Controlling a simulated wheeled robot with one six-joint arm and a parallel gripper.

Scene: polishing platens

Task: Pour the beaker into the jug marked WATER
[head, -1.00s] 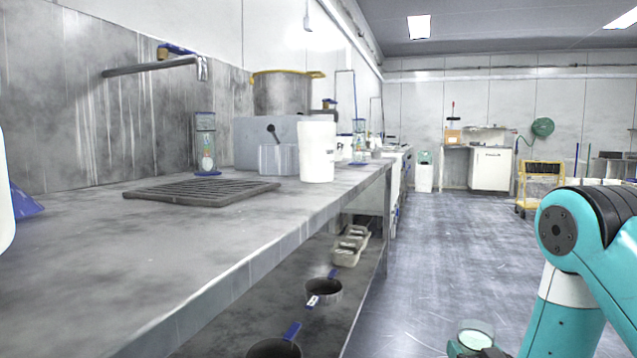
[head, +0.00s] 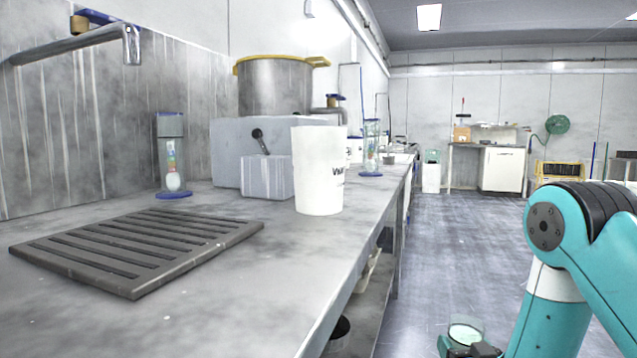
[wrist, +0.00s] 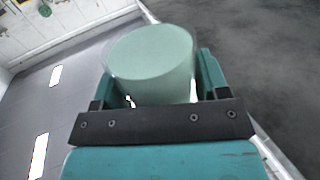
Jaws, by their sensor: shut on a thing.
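My gripper (head: 470,348) is at the bottom of the head view, to the right of the bench and over the floor. It is shut on the beaker (head: 465,333), a clear vessel with pale green contents. The wrist view shows the beaker (wrist: 152,65) between the teal fingers of my gripper (wrist: 152,92). A white jug (head: 319,170) stands upright on the bench near its right edge. Dark lettering on its right side is turned partly away; only the start, like "WA", can be read. The beaker is well apart from the jug.
The bench (head: 225,290) carries a slatted dark rack (head: 140,245) in front of the jug. A grey box (head: 228,150), a large steel pot (head: 275,88) and a clear cylinder (head: 171,155) stand behind. A tap (head: 75,45) juts from the wall. The floor (head: 440,240) right of the bench is clear.

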